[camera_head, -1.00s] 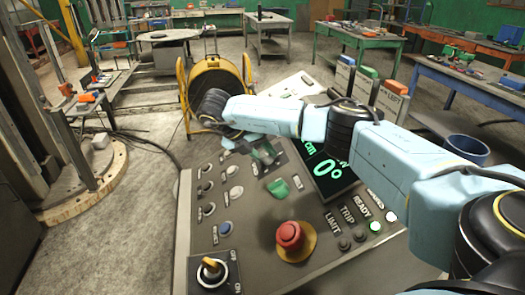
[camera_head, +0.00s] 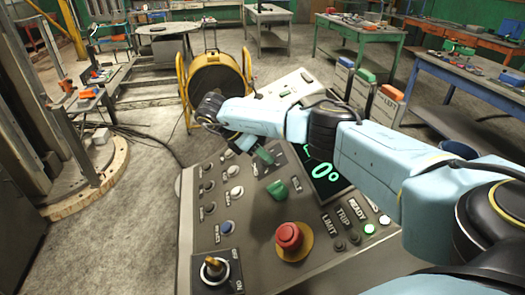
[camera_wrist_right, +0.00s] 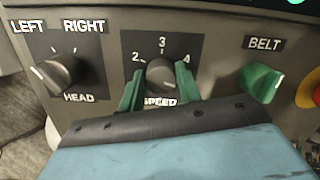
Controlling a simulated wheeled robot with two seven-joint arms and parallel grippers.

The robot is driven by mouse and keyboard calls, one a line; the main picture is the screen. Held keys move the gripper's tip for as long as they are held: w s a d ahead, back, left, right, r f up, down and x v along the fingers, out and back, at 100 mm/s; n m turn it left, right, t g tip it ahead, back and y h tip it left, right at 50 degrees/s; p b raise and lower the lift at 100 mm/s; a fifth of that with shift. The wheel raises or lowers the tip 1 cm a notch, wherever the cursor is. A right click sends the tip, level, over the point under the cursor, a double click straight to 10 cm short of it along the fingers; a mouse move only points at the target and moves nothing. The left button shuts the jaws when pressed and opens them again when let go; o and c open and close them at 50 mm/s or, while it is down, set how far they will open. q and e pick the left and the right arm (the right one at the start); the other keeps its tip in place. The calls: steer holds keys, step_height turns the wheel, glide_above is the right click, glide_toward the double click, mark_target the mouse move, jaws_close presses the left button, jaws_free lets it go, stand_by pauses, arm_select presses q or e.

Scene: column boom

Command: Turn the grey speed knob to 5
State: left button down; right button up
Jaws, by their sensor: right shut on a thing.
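The grey speed knob (camera_wrist_right: 160,73) shows in the right wrist view, between the two green fingertips of my right gripper (camera_wrist_right: 160,88). The gripper is shut on the knob. The dial plate shows 2, 3 and 4 above the knob, and the SPEED label is partly covered below it. The fingers cover the lower sides of the dial, so no 5 is visible. A pale mark shows on the knob's lower right, but I cannot tell its reading surely. In the head view my right gripper (camera_head: 262,156) is at the panel and hides the knob. My left gripper is out of view.
The green BELT knob (camera_wrist_right: 262,82) is right of the dial and the black HEAD knob (camera_wrist_right: 58,72) left. On the panel (camera_head: 245,258) are a red mushroom button (camera_head: 289,235), an orange-tipped switch (camera_head: 213,267) and a display (camera_head: 323,172) reading 0°.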

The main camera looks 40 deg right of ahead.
steer(key=shift+r+m, duration=0.1)
steer(key=shift+m, duration=0.5)
steer(key=o, duration=1)
steer(key=shift+c, duration=0.2)
steer(key=p+v, duration=0.3)
steer(key=v, duration=1)
steer(key=shift+w+r, duration=0.15)
